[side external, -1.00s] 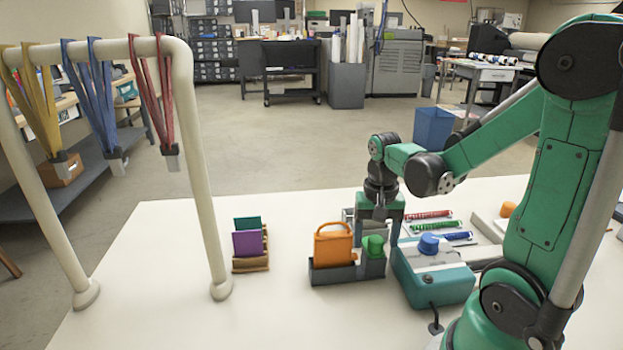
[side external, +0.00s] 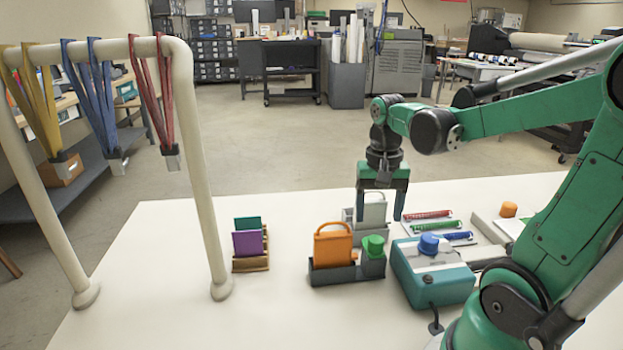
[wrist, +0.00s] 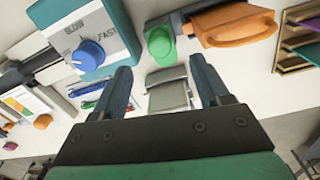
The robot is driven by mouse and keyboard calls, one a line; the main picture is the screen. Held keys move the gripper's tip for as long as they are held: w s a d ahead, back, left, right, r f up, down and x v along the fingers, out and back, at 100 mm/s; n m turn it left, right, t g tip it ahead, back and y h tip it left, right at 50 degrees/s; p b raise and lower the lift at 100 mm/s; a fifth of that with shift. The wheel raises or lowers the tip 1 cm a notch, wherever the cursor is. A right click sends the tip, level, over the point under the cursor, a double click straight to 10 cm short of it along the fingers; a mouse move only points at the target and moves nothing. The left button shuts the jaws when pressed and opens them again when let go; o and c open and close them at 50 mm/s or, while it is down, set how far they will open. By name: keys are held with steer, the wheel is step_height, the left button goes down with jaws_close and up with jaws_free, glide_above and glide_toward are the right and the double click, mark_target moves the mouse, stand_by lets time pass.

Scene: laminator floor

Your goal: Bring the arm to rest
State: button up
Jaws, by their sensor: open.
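My gripper (side external: 379,207) is open and empty, pointing down above the table behind the grey tray. In the wrist view its two fingers (wrist: 164,88) are spread wide. A grey holder with a light grey piece (side external: 371,211) stands below and between the fingers in the picture, apart from them as far as I can tell. The orange handled piece (side external: 333,246) and the green knobbed piece (side external: 373,246) sit in a dark grey tray (side external: 333,276) in front of the gripper. They also show at the top of the wrist view, orange (wrist: 236,25) and green (wrist: 161,45).
A teal machine with a blue dial (side external: 428,243) stands right of the tray. Red, green and blue coils (side external: 436,226) lie behind it. A wooden rack (side external: 250,264) holds purple and green cards. A cream rail (side external: 205,170) with hanging lanyards stands left.

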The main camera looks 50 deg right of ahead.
steer(key=w+a+r+n+t, duration=0.1)
steer(key=w+a+n+t, duration=0.1)
steer(key=a+n, duration=0.3)
steer(key=w+a+r+n+t, duration=0.1)
steer(key=w+a+n+t, duration=0.1)
steer(key=a+n+t, duration=0.3)
steer(key=a+n, duration=0.1)
steer(key=a, duration=0.2)
steer(key=shift+w, duration=0.25)
